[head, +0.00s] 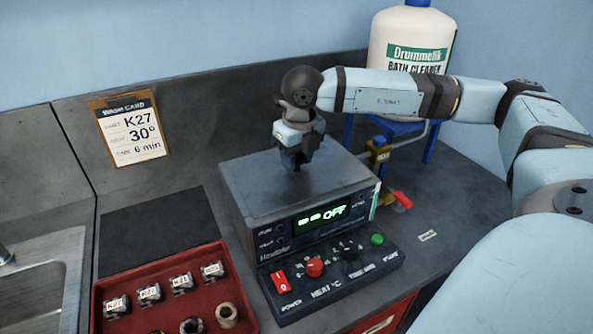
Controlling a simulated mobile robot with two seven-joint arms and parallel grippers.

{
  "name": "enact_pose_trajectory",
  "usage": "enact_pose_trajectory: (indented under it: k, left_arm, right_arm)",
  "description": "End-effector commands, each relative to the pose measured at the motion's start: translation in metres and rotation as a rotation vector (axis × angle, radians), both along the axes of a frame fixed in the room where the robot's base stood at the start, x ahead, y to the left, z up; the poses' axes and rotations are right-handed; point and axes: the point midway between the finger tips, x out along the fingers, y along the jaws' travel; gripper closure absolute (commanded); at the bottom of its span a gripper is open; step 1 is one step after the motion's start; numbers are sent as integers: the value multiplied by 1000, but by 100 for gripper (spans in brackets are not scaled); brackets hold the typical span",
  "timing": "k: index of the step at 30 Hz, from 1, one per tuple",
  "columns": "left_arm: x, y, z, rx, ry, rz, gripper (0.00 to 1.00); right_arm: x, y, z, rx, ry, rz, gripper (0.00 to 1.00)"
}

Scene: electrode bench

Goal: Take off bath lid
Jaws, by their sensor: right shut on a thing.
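The bath (257,226) is a dark grey box in the middle of the bench, with a green display reading OFF. Its flat grey lid (335,178) lies on top and looks seated, with no gap that I can see. My right gripper (296,163) points down over the middle of the lid and is shut on it. The gripped part, likely a handle, is hidden by the fingers. My left gripper is out of view.
A control panel (335,278) with knobs sits in front of the bath. A red tray (151,268) with labelled pieces stands front left, beside the sink (38,275). A dark mat (155,232) lies bare behind the tray. A cleaner bottle (412,35) and brass valve (379,152) stand behind right.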

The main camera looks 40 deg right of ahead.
Motion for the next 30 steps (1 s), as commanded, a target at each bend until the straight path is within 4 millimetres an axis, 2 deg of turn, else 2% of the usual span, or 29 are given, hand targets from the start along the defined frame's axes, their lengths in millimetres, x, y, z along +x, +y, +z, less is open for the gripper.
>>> enact_pose_trajectory:
  k: [8,14,20,24,30]
  left_arm:
    - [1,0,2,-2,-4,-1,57]
    - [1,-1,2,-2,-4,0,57]
    - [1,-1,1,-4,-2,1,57]
    - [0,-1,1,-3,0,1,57]
    - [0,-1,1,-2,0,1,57]
  right_arm:
    - [0,0,3,0,-2,0,100]
    - [1,0,21,1,-3,0,100]
    - [1,1,64,2,-6,1,100]
    - [1,1,106,2,-7,0,100]
    - [1,1,158,2,-6,1,100]
